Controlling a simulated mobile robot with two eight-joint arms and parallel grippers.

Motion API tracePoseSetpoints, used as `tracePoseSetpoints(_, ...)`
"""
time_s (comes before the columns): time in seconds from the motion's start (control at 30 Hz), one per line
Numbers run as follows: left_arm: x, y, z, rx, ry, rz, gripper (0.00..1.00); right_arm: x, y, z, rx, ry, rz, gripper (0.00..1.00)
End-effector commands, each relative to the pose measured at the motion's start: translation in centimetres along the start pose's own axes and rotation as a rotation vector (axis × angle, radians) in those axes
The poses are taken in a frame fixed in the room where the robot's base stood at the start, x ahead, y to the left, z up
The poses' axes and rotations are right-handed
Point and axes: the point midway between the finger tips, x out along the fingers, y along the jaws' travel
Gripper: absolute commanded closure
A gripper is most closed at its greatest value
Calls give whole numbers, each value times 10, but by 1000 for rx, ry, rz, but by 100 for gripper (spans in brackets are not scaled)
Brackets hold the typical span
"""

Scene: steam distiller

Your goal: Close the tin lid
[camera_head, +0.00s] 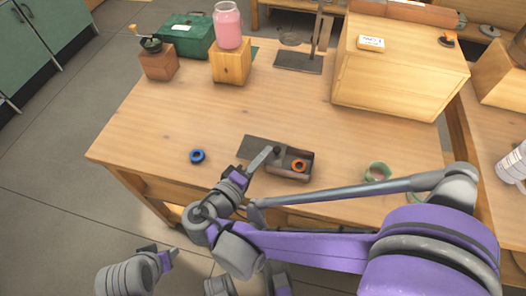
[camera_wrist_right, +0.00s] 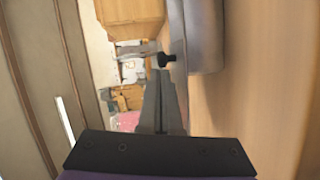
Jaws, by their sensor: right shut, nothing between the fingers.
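The small dark tin (camera_head: 288,173) stands near the front edge of the wooden table, with an orange ring (camera_head: 299,165) inside it. Its flat dark lid (camera_head: 252,143) is open, lying back to the left and rear of the tin. My right gripper (camera_head: 273,152) is shut and empty, its fingertips over the tin and lid area; contact cannot be told. The shut fingers also show in the right wrist view (camera_wrist_right: 162,97), beside a close grey surface whose identity is unclear. My left gripper (camera_head: 163,256) is low at the lower left, away from the tin; its jaws are unclear.
A blue ring (camera_head: 197,156) lies left of the tin and a green ring-shaped roll (camera_head: 377,171) lies to its right. A wooden cabinet (camera_head: 398,75), a pink jar (camera_head: 228,25) on a wooden block, a grinder (camera_head: 158,60) and a green box (camera_head: 187,36) stand behind. The middle-left tabletop is clear.

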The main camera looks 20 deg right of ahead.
Motion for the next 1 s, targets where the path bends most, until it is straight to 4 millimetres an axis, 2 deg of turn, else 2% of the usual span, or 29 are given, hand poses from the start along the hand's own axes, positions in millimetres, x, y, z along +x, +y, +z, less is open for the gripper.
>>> tracePoseSetpoints(0.37, -1, 0, 0, 0, 0, 0, 50, 1, 1, 4, 0, -1, 0, 100)
tracePoseSetpoints(0.7, -17, 0, -5, 0, 6, 0, 50, 22, 17, 70, 0, -3, 2, 100)
tracePoseSetpoints(0.83, -18, 0, -6, 0, 7, 0, 50, 25, 18, 81, 0, -1, 1, 100)
tracePoseSetpoints(1.0, -18, 0, -6, 0, 6, 0, 50, 25, 18, 82, 0, 0, 0, 100)
